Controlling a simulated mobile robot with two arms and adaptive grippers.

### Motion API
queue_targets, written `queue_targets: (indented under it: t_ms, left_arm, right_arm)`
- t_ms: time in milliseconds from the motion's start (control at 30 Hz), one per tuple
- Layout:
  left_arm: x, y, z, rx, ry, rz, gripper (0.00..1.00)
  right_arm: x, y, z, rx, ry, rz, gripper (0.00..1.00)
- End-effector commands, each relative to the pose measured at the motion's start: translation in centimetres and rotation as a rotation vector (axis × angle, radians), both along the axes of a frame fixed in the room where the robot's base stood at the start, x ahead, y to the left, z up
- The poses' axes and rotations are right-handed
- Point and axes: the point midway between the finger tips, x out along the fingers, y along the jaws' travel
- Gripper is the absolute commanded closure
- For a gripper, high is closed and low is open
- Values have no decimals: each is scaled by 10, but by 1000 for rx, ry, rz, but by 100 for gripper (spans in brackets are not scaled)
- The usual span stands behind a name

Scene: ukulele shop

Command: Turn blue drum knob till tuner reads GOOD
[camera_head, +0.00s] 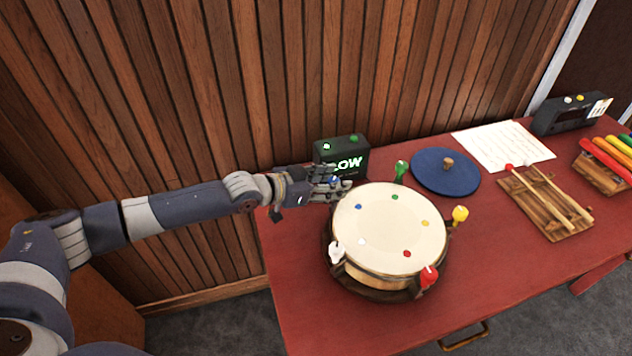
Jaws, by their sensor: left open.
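The drum (390,235) with a cream head stands on the red table, with coloured dots on its head and coloured knobs around its rim. My left gripper (333,186) is open at the drum's back left edge. A small bit of the blue knob (335,180) shows among its fingers, which hide most of it. I cannot tell whether the fingers touch it. The dark tuner box (326,153) stands just behind the gripper. Its green lit display reads LOW, partly covered by the gripper. My right gripper is not in view.
Green (401,169), yellow (459,214), red (428,276) and white (337,251) knobs ring the drum. A blue disc lid (444,171), a paper sheet (503,146), a wooden rack with mallets (546,205) and a dark device (571,116) lie to the right. The wood wall is close behind.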

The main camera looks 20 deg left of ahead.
Motion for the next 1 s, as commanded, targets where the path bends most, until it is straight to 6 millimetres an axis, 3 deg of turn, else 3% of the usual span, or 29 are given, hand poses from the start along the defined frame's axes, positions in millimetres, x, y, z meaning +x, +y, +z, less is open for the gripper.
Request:
queue_targets:
  t_ms: [500,1000]
  left_arm:
    - [-66,58,36,4,0,0,55]
    - [-77,66,42,1,0,-1,55]
  right_arm:
    - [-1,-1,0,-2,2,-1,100]
    - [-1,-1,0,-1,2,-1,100]
